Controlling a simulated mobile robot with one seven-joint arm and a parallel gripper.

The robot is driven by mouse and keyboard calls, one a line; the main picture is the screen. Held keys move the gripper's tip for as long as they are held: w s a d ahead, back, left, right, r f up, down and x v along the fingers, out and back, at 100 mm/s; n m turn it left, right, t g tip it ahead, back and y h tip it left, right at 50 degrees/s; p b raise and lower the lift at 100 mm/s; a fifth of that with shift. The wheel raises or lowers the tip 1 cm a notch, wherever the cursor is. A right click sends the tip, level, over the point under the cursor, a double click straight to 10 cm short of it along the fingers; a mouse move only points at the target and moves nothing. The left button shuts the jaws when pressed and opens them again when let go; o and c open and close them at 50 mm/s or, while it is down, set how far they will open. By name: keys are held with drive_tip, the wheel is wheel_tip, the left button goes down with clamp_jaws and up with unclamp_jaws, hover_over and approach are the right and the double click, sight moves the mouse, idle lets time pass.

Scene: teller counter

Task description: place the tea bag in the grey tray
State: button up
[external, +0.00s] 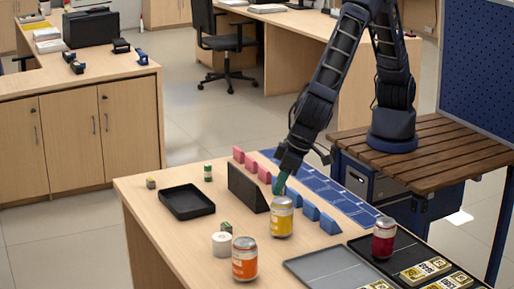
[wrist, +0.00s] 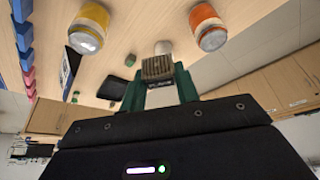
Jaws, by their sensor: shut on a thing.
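My gripper (external: 279,185) is low over the wooden counter, just behind the yellow can, with its green fingers closed. In the wrist view the fingers (wrist: 158,85) are shut on a small brownish ribbed piece (wrist: 157,68), which looks like the tea bag. It is hidden or too small to make out in the external view. The grey tray (external: 318,260) lies flat at the front of the counter, to the right of the orange can and to the lower right of my gripper. The wrist view does not show the tray.
A yellow can (external: 282,219), an orange can (external: 245,259) and a white roll (external: 222,245) stand left of the tray. A dark red can (external: 384,238) stands to its right. A black upright panel (external: 245,187) and blue blocks (external: 310,211) are near my gripper. A black tray (external: 178,207) lies left.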

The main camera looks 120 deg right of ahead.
drive_tip(key=s+a+n, duration=0.3)
drive_tip(key=s+a, duration=0.6)
drive_tip(key=a, duration=0.4)
approach(327, 271)
drive_tip(key=shift+y, duration=0.4)
drive_tip(key=x, duration=0.4)
drive_tip(key=d+x, duration=0.1)
drive_tip(key=x, duration=0.1)
drive_tip(key=shift+s, duration=0.1)
drive_tip(key=shift+f, duration=0.1)
drive_tip(key=o, duration=0.9)
drive_tip(key=shift+o, duration=0.2)
